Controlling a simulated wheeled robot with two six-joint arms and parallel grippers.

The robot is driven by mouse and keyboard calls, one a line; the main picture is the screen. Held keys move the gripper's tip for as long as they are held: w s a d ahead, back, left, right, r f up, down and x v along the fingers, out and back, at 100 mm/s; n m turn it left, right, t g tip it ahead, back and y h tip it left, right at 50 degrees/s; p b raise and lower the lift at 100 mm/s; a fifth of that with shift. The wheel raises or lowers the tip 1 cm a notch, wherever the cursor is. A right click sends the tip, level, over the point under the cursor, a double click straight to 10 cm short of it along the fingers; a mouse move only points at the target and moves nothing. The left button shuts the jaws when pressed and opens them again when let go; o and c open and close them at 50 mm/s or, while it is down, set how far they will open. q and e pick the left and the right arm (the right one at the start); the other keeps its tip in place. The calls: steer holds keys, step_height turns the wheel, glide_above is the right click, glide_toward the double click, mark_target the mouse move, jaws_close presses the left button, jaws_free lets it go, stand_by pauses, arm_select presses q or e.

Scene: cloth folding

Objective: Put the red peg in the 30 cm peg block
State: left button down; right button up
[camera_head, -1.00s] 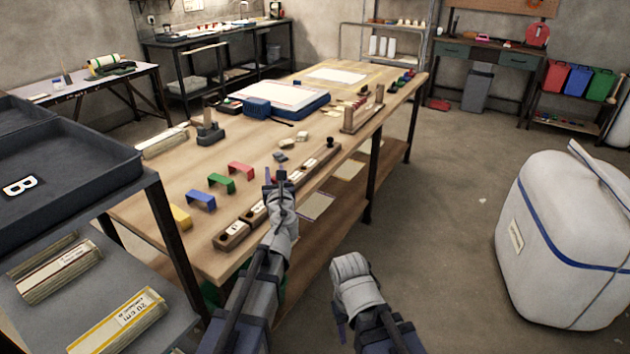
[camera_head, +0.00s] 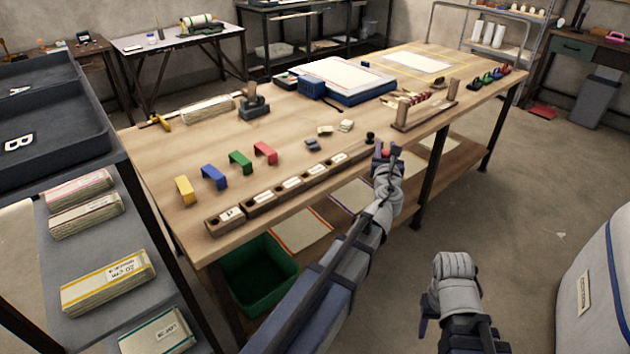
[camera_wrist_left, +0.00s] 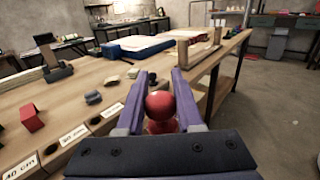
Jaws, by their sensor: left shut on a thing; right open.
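My left gripper (camera_head: 385,152) is shut on the red peg (camera_head: 386,154), at the table's front edge near the right end of the row of peg blocks. In the left wrist view the peg's round red head (camera_wrist_left: 160,105) sits between the two fingers; its lower part is hidden. The wooden peg blocks (camera_head: 262,204) line the front edge, with white labels and dark holes. In the left wrist view one label (camera_wrist_left: 20,166) seems to read 40 cm; the others are too small to read surely. My right gripper (camera_head: 428,312) is open and empty, low beside the table.
A black knob (camera_head: 370,137) stands at the row's far end. Yellow, blue, green and red bridge-shaped blocks (camera_head: 240,161) stand behind the row. A wooden rack (camera_head: 425,108) stands to the right. A green bin (camera_head: 258,272) is below the table; dark trays (camera_head: 60,130) are at left.

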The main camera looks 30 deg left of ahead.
arm_select(q)
steer(key=s+a+n+g+y, duration=0.2)
steer(key=a+n+y, duration=0.15)
steer(key=a, duration=0.85)
steer(key=s+a+n+g+y, duration=0.2)
steer(key=a+y, duration=0.2)
steer(key=a, duration=0.9)
step_height(320, 180, down, 6)
steer(key=b, duration=0.6)
steer(key=shift+s+d, duration=0.15)
steer(key=shift+d, duration=0.15)
steer(key=shift+f+h, duration=0.15)
steer(key=shift+h, duration=0.1)
step_height(320, 180, down, 4)
steer(key=b, duration=0.3)
steer(key=shift+r+b, duration=0.25)
steer(key=shift+b, duration=0.1)
steer(key=shift+f, duration=0.2)
steer(key=c, duration=0.6)
jaws_free()
steer(key=shift+o, duration=0.2)
steer(key=shift+r, duration=0.1)
